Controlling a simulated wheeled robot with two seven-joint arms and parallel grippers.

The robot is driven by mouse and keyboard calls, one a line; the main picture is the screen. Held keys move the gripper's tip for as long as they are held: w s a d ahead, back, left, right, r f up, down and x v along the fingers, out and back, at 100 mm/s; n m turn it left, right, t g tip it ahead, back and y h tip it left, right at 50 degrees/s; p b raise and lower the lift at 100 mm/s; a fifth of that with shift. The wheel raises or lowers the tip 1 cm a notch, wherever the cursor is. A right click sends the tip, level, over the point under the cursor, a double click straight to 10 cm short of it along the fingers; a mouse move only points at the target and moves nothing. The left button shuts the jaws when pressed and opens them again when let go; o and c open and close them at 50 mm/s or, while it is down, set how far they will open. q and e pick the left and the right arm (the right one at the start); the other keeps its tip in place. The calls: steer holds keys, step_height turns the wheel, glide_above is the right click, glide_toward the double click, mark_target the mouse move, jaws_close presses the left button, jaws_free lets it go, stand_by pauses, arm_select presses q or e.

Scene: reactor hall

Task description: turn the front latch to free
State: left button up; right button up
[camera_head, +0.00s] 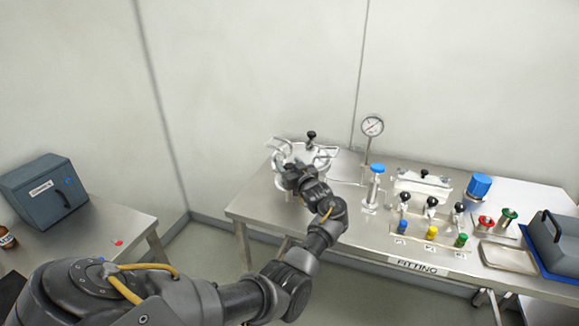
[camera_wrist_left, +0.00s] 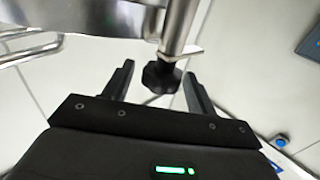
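The round metal vessel (camera_head: 280,157) with a clamped lid stands at the left end of the steel bench; my left arm covers its front. A black knob at its back (camera_head: 311,135) stands up. My left gripper (camera_head: 292,178) is at the vessel's front. In the left wrist view my left gripper (camera_wrist_left: 158,72) is open, its two fingers apart on either side of a black latch knob (camera_wrist_left: 161,80) on a metal rod. Gaps show between the knob and both fingers. The vessel's steel side (camera_wrist_left: 105,18) fills the top left there. My right gripper is not in view.
On the bench (camera_head: 352,228) right of the vessel are a pressure gauge (camera_head: 372,126), a blue-capped valve (camera_head: 377,171), a manifold (camera_head: 422,183) with black-knobbed levers, and coloured fittings. A grey case (camera_head: 556,240) sits far right. A side table with another grey case (camera_head: 45,190) is left.

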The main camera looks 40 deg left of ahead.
arm_select(q)
steer(key=shift+d+f, duration=0.1)
steer(key=b+v, duration=0.2)
steer(key=v, duration=0.8)
steer(key=shift+d, duration=0.3)
steer(key=shift+s+a, duration=0.1)
steer(key=shift+s, duration=0.15)
